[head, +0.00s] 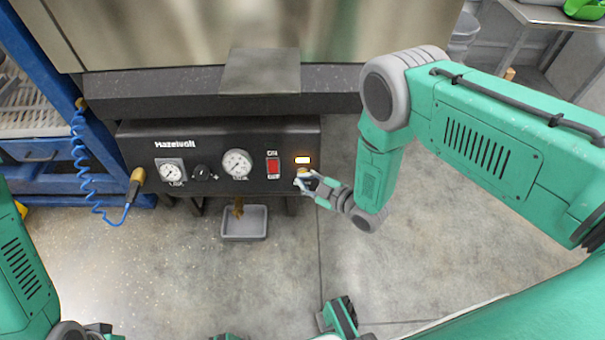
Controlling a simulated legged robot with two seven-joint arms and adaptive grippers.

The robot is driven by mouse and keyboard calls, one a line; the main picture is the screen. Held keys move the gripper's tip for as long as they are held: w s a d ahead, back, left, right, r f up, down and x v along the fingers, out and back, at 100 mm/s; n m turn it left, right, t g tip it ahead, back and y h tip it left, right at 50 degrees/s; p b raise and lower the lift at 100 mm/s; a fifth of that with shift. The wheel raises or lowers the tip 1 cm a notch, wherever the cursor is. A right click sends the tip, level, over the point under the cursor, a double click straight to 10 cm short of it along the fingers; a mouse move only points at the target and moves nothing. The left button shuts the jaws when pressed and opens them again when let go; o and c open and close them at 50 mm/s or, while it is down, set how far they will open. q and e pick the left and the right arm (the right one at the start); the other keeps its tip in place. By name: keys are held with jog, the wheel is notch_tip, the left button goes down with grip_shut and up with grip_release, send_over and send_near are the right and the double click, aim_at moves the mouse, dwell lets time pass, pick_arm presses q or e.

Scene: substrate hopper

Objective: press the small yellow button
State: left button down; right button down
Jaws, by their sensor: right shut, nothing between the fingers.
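The small yellow button (303,171) is on the right end of the dark control panel (215,135), below a small lit white window (302,160). Only a bit of yellow shows; the fingers cover the rest. My right gripper (304,180) is shut and empty, its tips at the button. I cannot tell whether they touch it or stop just in front. My left arm (20,265) shows at the lower left; its gripper is not clearly seen.
A red switch (273,168), two gauges and a black knob (200,173) sit left of the button. A grey tray (244,223) lies on the floor below. A blue coiled hose (78,150) hangs at the left. Floor is clear at centre right.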

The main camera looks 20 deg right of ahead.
jog(key=shift+w+d+f, duration=0.1)
jog(key=shift+w, duration=0.3)
dwell(0.3)
jog(key=shift+s, duration=0.1)
jog(key=shift+s+a+r+p, duration=0.1)
jog(key=shift+s+r+p, duration=0.1)
jog(key=shift+s, duration=0.15)
jog(key=shift+s+a+r+p, duration=0.1)
jog(key=shift+s+p, duration=0.1)
jog(key=shift+s, duration=0.15)
jog(key=s+p, duration=0.1)
jog(key=s+a+r+p, duration=0.1)
jog(key=s, duration=0.1)
jog(key=s+p, duration=0.1)
jog(key=shift+s+a+r, duration=0.2)
jog(key=shift+s+r, duration=0.05)
jog(key=shift+d, duration=0.1)
dwell(0.8)
